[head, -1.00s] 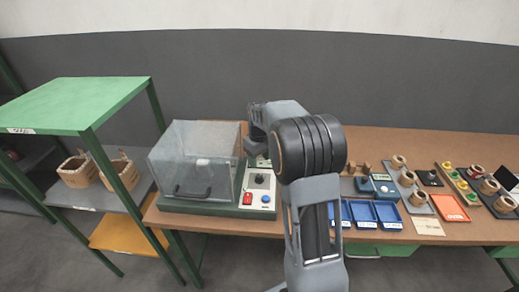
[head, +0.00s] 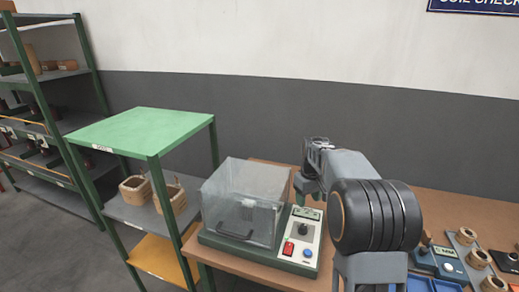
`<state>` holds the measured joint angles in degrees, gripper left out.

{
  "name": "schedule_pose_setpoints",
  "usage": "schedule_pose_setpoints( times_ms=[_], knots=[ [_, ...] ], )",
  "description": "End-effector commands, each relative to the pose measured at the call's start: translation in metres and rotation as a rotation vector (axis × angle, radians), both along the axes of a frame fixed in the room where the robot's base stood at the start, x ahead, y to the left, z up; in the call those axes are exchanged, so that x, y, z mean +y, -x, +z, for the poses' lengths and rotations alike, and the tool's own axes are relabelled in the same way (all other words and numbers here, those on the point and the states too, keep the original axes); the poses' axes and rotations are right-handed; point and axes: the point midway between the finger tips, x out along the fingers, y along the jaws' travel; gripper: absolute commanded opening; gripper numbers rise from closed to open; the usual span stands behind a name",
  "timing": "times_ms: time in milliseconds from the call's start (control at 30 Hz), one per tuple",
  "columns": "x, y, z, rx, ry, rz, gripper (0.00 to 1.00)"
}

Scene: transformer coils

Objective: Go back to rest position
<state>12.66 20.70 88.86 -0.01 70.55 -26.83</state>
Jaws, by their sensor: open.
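My gripper (head: 303,186) shows small at the far end of my arm, just right of the clear cover (head: 243,198) of the test unit and above the bench. It looks open, with nothing seen between its fingers. My arm's large dark joint hides part of the bench to the right. The clear cover sits down over the left part of the green-based test unit (head: 262,258). Its panel has a dark knob (head: 302,230), a red switch (head: 288,248) and a blue button (head: 308,253).
A green-topped shelf (head: 145,130) stands left of the brown bench (head: 330,275), with two wooden coil frames (head: 135,188) on its grey shelf. A taller rack (head: 85,70) is at far left. Coils (head: 467,236) and a blue device (head: 440,262) lie at right. Floor at lower left is clear.

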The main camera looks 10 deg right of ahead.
Motion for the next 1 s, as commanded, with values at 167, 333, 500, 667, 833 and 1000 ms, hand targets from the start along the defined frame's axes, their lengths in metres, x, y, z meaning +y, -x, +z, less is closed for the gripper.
schedule_pose_setpoints(
  times_ms=[167,333,500,667,833,1000],
  knots=[
    [0.003,0.011,-0.024,0.007,-0.002,-0.128,0.54],
    [0.029,0.066,-0.025,-0.027,0.0,-0.251,0.54],
    [0.062,0.132,-0.017,-0.104,-0.006,-0.314,0.54],
    [0.085,0.183,-0.014,-0.18,-0.019,-0.315,0.54],
    [0.098,0.214,-0.01,-0.243,-0.031,-0.275,0.54],
    [0.104,0.22,0.003,-0.302,-0.041,-0.248,0.54]
  ],
)
